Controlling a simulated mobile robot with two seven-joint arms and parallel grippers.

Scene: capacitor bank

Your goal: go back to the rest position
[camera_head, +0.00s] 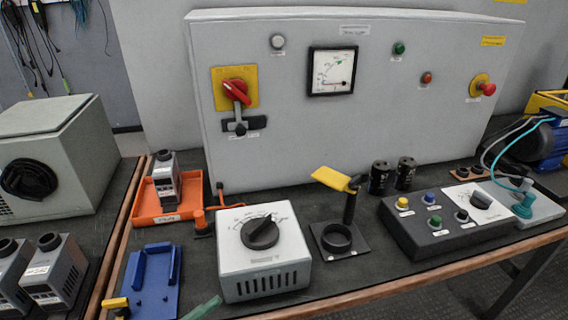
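Neither of my grippers shows in the head view, and no part of my arms can be made out. The bench (375,285) has a dark top with a wooden front edge. On it stand a white box with a black dial (262,250), an orange tray (150,205) holding a grey block-shaped unit (165,178), and a blue fixture (152,285). A black stand with a ring (337,238) has a yellow arm on top. Two black cylinders (379,178) stand upright behind it.
A large grey panel (290,130) with a red switch, a meter and buttons closes off the back. A black button box (440,220) and a blue motor (545,145) stand at right. A grey-green box (60,150) and grey units (52,270) stand at left. A green bar (203,308) shows at the bottom edge.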

